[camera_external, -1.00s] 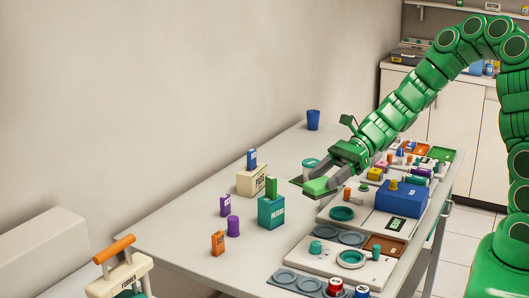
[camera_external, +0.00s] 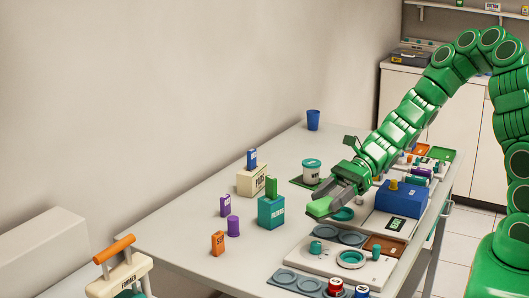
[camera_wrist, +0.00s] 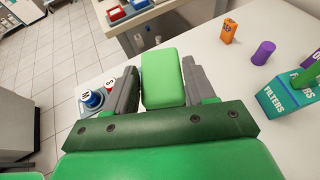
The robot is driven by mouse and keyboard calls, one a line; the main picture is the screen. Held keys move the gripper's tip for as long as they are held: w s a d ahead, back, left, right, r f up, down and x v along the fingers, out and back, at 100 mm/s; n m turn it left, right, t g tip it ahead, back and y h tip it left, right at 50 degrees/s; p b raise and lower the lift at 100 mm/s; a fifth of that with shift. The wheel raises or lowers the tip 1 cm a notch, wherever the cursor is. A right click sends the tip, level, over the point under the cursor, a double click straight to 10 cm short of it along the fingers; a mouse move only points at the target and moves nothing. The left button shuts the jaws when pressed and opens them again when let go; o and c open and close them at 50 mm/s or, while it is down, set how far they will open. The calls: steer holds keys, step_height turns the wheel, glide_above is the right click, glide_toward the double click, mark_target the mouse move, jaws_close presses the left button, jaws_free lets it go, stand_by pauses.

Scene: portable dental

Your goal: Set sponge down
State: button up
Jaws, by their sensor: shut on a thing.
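The sponge is a bright green block (camera_external: 319,208); it also shows in the wrist view (camera_wrist: 162,78). My gripper (camera_external: 322,204) is shut on it, with a grey finger on each side of the sponge in the wrist view. The sponge is held over the white table (camera_external: 200,265), left of the tray with teal rings. I cannot tell whether its underside touches the table or is a little above it.
A teal filters box (camera_external: 271,212) and a cream box (camera_external: 251,180) stand left of the gripper. Round grey holders (camera_external: 340,235) lie close in front. The table between the filters box and holders is clear.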

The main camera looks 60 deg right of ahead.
steer(key=w+a+f, duration=0.2)
steer(key=w+f, duration=0.2)
steer(key=w, duration=0.4)
glide_above(275, 247)
steer(key=s, duration=0.2)
steer(key=f, duration=0.4)
steer(key=shift+w+d, duration=0.15)
steer(key=shift+w, duration=0.05)
steer(key=shift+w+f, duration=0.6)
steer(key=shift+w+a+f, duration=0.2)
steer(key=shift+w+f, duration=0.05)
steer(key=shift+f, duration=1.55)
steer(key=shift+f, duration=0.1)
steer(key=o, duration=1)
